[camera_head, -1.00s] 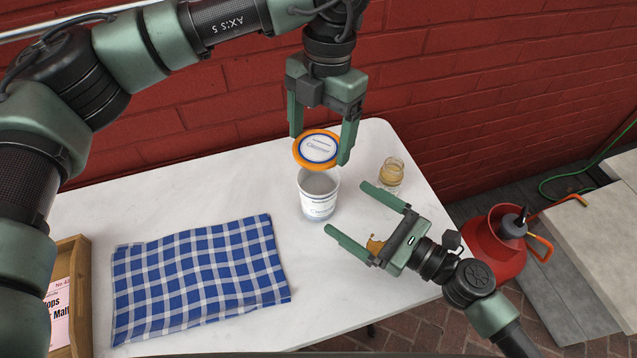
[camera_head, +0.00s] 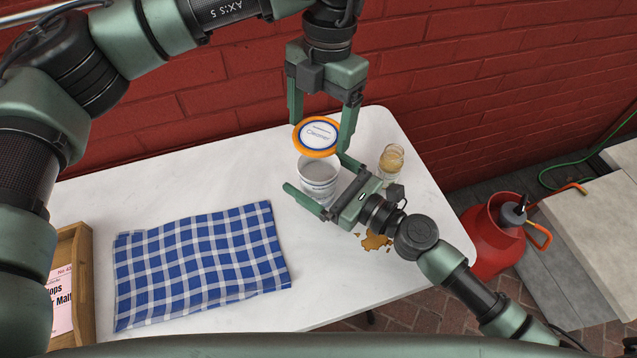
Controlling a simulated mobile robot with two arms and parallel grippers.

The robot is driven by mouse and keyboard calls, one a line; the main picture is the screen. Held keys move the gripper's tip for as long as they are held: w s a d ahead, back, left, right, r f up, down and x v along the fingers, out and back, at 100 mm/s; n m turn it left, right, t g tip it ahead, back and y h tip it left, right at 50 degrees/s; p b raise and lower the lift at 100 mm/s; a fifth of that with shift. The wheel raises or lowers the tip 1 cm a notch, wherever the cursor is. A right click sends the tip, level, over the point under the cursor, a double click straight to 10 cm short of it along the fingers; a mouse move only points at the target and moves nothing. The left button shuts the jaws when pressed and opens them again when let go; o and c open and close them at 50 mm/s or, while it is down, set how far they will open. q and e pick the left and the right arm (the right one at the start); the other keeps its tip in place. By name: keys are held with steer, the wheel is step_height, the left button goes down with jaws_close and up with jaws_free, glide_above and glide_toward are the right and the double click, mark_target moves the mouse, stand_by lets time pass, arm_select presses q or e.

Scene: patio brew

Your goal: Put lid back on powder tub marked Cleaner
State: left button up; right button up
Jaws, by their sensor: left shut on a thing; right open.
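The lid (camera_head: 317,137) is an orange-rimmed disc with a white label reading Cleaner. My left gripper (camera_head: 322,136) is shut on the lid and holds it above the powder tub, slightly tilted in view. The white powder tub (camera_head: 320,174) stands upright and open on the table, with greyish content or interior showing. My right gripper (camera_head: 314,184) is open, with its two fingers on either side of the tub. Part of the tub's lower front is hidden by the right gripper, and I cannot tell whether the fingers touch it.
A small glass jar (camera_head: 390,164) stands right of the tub. A brown spill (camera_head: 375,241) lies near my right wrist. A blue checked cloth (camera_head: 200,265) covers the table's (camera_head: 120,195) front middle. A wooden crate (camera_head: 78,290) is at left. A red can (camera_head: 492,240) stands beyond the table.

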steer(key=shift+x, duration=0.95)
jaws_close()
arm_select(q)
steer(key=shift+f, duration=2.5)
steer(key=shift+f, duration=0.9)
steer(key=shift+f, duration=0.6)
steer(key=o, duration=1.3)
steer(key=r, duration=0.8)
steer(key=w+d+r, duration=0.1)
steer(key=r, duration=0.3)
steer(key=shift+w, duration=0.1)
